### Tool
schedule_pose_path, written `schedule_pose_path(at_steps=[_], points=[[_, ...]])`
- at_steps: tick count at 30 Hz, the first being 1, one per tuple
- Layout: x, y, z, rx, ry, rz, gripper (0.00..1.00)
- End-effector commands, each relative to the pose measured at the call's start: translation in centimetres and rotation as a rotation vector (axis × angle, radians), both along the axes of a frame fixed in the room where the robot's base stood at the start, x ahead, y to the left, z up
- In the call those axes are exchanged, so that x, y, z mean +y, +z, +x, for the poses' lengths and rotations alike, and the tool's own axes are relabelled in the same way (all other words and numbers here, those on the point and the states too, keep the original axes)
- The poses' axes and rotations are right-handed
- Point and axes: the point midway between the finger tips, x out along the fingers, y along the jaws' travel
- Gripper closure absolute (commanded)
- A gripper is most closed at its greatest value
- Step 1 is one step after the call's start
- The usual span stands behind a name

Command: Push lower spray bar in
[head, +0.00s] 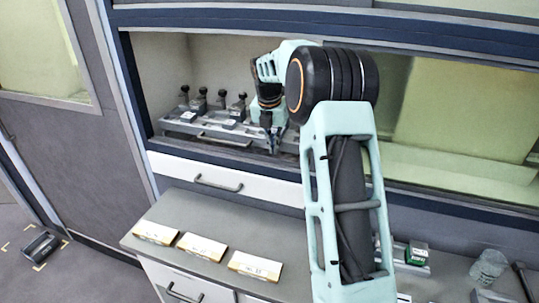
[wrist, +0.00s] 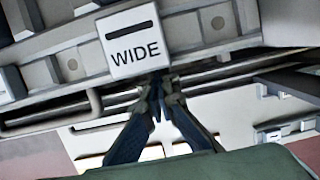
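A grey metal assembly (head: 215,133) with several upright black-topped fittings and a front handle sits inside the tunnel opening in the head view. I take it to hold the spray bars; which one is the lower bar I cannot tell. In the wrist view a grey bar (wrist: 215,52) crosses the top and carries a white plate (wrist: 133,40) reading "WIDE" under a black slot mark. My gripper (wrist: 160,84) has its fingertips together just below this plate, with nothing seen between them. Whether they touch the bar is unclear. In the head view my gripper (head: 271,142) is at the assembly's right end.
A white drawer front (head: 220,180) with a dark handle lies below the opening. Three labelled cards (head: 203,247) lie on the grey counter (head: 180,213). A green box (head: 417,252) and a clear jar (head: 488,267) stand at right. A dark device (head: 41,244) sits on the floor.

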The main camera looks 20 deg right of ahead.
Motion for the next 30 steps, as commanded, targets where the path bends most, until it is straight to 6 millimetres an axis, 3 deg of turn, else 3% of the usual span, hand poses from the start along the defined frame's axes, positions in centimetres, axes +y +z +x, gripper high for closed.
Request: schedule_pose_path(at_steps=[8,22,30], points=[[-1.1,0.0,1.6,-0.001,0.0,0.0,1.0],[-1.4,0.2,1.9,-0.009,0.0,-0.004,1.0],[-0.3,0.4,1.8,-0.01,0.001,-0.004,1.0]])
